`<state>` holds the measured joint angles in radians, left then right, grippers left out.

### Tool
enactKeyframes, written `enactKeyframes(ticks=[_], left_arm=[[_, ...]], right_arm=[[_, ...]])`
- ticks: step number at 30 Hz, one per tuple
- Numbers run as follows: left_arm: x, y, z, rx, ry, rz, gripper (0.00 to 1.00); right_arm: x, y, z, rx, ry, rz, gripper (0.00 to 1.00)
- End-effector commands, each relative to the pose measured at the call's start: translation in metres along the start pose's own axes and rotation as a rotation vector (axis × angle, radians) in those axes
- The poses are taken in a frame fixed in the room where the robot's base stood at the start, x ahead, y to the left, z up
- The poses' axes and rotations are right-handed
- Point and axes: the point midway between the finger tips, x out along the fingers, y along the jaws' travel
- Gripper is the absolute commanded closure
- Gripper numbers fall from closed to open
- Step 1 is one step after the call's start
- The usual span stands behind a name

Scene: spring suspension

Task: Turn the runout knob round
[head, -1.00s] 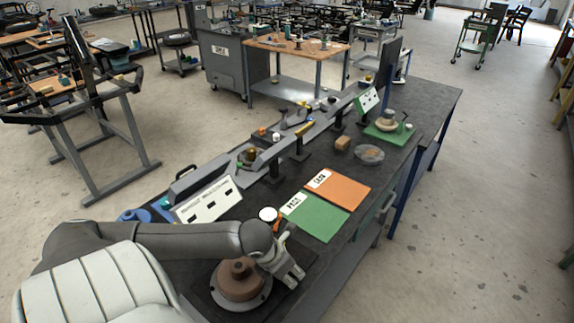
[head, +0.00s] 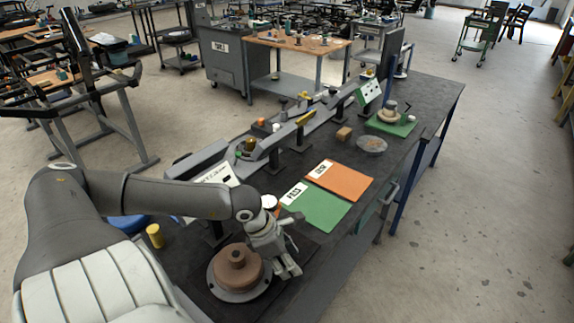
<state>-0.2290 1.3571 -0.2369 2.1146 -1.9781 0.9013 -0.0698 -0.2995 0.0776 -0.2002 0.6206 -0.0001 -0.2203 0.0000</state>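A brown round stepped knob on a grey flanged disc, which looks like the runout knob (head: 238,264), sits at the near end of the dark bench. My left gripper (head: 289,269) is just right of the disc, pointing down toward the bench top. It appears apart from the knob. The fingers are small and seen at an angle, so whether they are open or shut is unclear. Nothing can be made out between them. My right gripper is out of view.
A green mat (head: 318,208) and an orange mat (head: 345,183) lie beyond the gripper. A long grey rail fixture (head: 284,132) runs along the bench's left side. A yellow cylinder (head: 155,236) stands left of the knob. A glass dish (head: 371,144) lies farther back.

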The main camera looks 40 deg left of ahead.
Motion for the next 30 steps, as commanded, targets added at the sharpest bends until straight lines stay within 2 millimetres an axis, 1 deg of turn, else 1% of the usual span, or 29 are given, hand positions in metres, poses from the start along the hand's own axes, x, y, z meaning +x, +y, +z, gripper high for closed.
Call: enactKeyframes(ticks=[1, 3, 9, 15, 21, 30], left_arm=[[0.003, 0.002, -0.002, 0.041, 0.001, -0.013, 0.80], [0.003, 0.002, -0.001, 0.098, 0.001, -0.036, 0.80], [0.004, 0.003, -0.001, 0.239, -0.001, -0.095, 0.80], [0.003, 0.002, 0.000, 0.341, 0.000, -0.138, 0.80], [0.001, 0.002, 0.000, 0.398, 0.000, -0.162, 0.80], [0.000, 0.002, 0.000, 0.420, 0.002, -0.172, 0.80]], right_arm=[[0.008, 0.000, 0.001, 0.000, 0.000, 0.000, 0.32], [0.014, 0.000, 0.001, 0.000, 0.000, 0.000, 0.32], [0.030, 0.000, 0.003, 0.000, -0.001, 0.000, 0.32], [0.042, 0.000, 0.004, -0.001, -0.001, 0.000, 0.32], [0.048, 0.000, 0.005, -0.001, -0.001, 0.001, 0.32], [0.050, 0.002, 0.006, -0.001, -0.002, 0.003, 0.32]])
